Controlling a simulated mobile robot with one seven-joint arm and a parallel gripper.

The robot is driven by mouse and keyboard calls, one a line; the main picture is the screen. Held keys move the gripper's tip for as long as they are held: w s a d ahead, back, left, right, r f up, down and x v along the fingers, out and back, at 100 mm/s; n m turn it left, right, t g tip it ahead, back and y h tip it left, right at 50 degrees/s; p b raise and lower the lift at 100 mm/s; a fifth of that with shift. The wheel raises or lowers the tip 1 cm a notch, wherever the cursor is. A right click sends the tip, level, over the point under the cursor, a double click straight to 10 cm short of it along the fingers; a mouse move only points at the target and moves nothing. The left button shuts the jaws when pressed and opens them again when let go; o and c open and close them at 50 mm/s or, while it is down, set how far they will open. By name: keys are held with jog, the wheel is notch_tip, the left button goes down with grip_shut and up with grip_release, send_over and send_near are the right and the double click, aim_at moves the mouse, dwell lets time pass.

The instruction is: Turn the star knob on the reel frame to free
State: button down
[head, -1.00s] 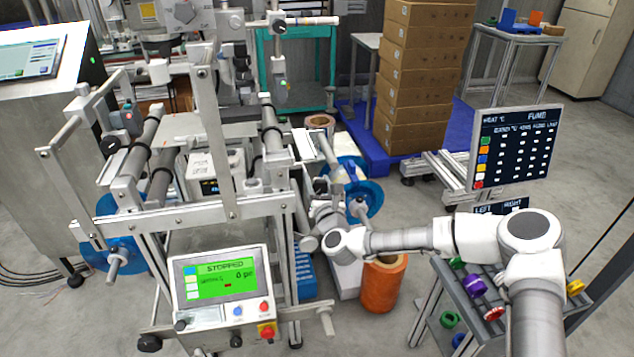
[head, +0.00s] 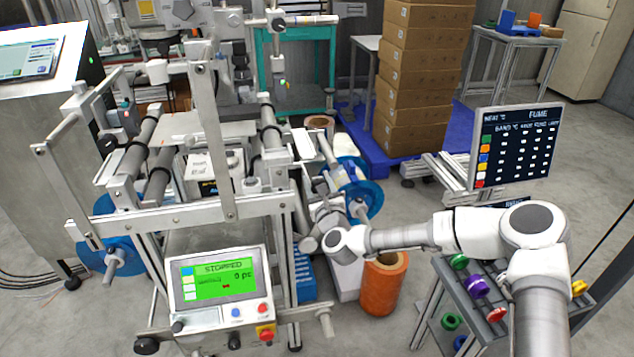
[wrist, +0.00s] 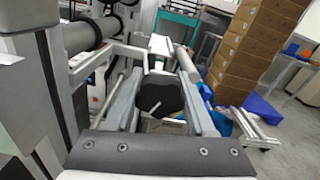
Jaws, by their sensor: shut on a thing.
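The dark star knob (wrist: 160,93) sits between the two grey fingers of my gripper (wrist: 160,82) in the wrist view. The fingers are shut on it from left and right. Its pointer or any free mark cannot be made out. In the head view my gripper (head: 328,212) is at the right side of the metal reel frame (head: 255,207), near a blue reel disc (head: 364,198). The knob itself is hidden there behind my wrist and gripper.
An orange roll (head: 384,285) stands on the floor below my forearm. A grey cart (head: 428,300) with coloured spools is at the lower right. The control panel (head: 222,282) shows a green screen. Stacked boxes (head: 420,75) stand behind on a blue pallet.

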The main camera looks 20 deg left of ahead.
jog(key=shift+c, duration=1.2)
grip_release()
jog(key=shift+s+d, duration=0.1)
jog(key=p+v, duration=0.3)
jog(key=v, duration=1.4)
jog(key=shift+s, duration=0.15)
